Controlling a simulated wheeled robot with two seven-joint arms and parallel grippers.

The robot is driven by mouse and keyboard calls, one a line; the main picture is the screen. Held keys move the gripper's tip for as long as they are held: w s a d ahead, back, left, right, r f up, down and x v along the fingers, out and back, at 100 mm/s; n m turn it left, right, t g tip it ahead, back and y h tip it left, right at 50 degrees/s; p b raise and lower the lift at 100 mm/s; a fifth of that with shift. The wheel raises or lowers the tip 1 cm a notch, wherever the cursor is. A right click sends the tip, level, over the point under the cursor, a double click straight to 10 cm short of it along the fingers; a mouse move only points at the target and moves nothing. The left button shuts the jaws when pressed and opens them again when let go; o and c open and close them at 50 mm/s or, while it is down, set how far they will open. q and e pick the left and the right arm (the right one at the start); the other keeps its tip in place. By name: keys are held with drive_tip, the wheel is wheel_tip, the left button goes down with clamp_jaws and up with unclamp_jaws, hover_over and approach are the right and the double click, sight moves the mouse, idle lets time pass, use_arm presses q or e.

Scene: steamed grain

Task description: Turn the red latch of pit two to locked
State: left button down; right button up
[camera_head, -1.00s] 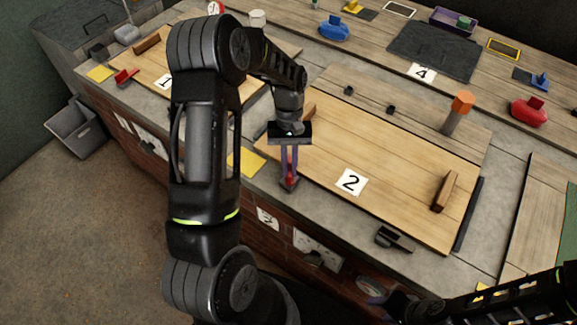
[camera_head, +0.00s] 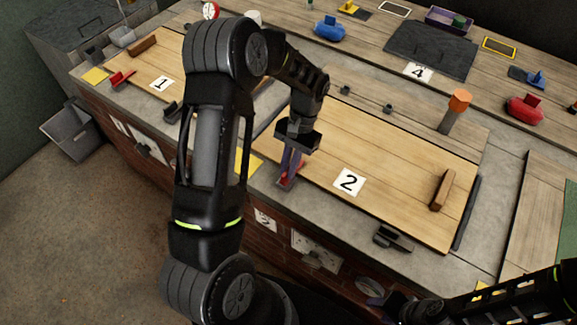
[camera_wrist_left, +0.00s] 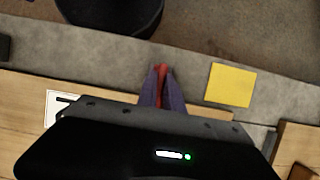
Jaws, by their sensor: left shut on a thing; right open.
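The board of pit two (camera_head: 390,155) carries a white label with a 2 (camera_head: 348,182). The red latch (camera_head: 287,181) sits at the board's front left edge. My left gripper (camera_head: 288,176) points down and is shut on the latch. In the left wrist view, the red latch (camera_wrist_left: 161,80) shows as a strip between the two purple fingers (camera_wrist_left: 161,86). The fingers hide part of it, and I cannot tell its exact angle. My right gripper (camera_head: 385,308) is open and empty at the bottom right, apart from the counter.
A yellow square lies beside the latch (camera_head: 248,161), also in the left wrist view (camera_wrist_left: 230,85). A black latch base (camera_head: 393,238) is at the board's front right. A wooden handle (camera_head: 442,190) and an orange-topped post (camera_head: 455,110) stand on the right.

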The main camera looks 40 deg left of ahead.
use_arm(q)
drive_tip(key=c, duration=1.5)
unclamp_jaws()
drive_tip(key=shift+w+r, duration=0.1)
drive_tip(key=v, duration=0.7)
drive_tip(key=shift+w+r, duration=0.1)
drive_tip(key=shift+r, duration=0.25)
drive_tip(key=shift+f, duration=0.1)
